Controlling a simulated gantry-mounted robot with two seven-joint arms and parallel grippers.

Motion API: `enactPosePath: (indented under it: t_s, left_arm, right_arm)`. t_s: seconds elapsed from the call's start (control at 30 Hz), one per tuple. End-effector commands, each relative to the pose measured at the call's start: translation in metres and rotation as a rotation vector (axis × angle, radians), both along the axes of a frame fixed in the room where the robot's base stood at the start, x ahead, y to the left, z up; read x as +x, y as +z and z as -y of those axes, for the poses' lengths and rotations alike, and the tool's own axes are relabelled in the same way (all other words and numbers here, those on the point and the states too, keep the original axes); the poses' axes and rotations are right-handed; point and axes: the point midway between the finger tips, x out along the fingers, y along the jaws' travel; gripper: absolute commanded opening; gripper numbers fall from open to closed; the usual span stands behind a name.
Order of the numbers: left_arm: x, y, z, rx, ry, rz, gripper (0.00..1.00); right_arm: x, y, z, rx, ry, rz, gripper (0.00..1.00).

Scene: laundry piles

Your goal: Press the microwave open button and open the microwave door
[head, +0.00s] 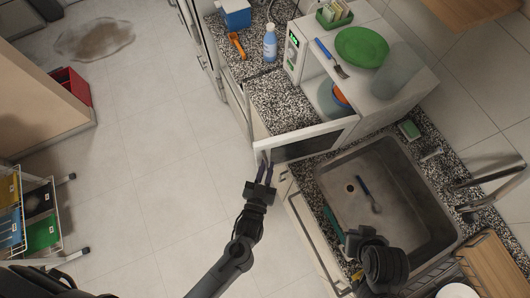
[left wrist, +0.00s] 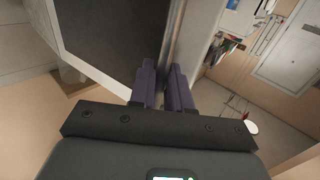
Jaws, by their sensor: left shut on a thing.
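The white microwave (head: 370,16) stands on the speckled counter in the head view, its control panel (head: 293,48) lit green on the left of its front. Its door (head: 310,142) stands wide open, swung out over the counter toward the floor, so the cavity shows. The door also shows in the left wrist view (left wrist: 108,38), with a dark window in a pale frame. My left gripper (head: 264,162) is shut on the door's free edge, its purple fingers (left wrist: 170,85) on either side. My right gripper (head: 352,240) is over the sink's near side; its fingers are not clear.
A sink (head: 390,200) with a blue-handled utensil lies below the door. A green plate (head: 362,47) and a blue-handled spatula (head: 330,57) lie on the microwave. A blue bottle (head: 270,43) stands on the counter to its left.

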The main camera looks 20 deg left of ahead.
Motion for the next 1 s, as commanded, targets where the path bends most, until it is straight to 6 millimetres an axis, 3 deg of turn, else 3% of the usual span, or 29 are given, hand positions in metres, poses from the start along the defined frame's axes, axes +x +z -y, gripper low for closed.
enactPosePath:
  t_s: [0.17, 0.2, 0.23, 0.67, 1.0]
  left_arm:
    - [0.000, 0.000, 0.001, -0.002, -0.003, 0.000, 0.00]
    - [0.000, 0.000, 0.001, -0.002, -0.003, 0.000, 0.23]
    - [0.000, 0.000, 0.001, -0.002, -0.003, 0.000, 0.28]
    - [-0.007, -0.001, 0.001, -0.001, -0.002, -0.001, 0.29]
    - [-0.060, -0.003, 0.002, -0.001, -0.002, -0.004, 0.29]
  right_arm:
    - [0.000, 0.000, 0.001, -0.005, 0.003, 0.000, 0.00]
    - [0.000, 0.000, 0.002, -0.006, 0.003, 0.000, 0.00]
    - [0.000, -0.001, 0.002, -0.007, 0.004, 0.000, 0.00]
    - [0.000, -0.002, 0.003, -0.010, 0.005, 0.000, 0.00]
    - [0.000, -0.012, 0.001, -0.003, 0.001, -0.002, 0.00]
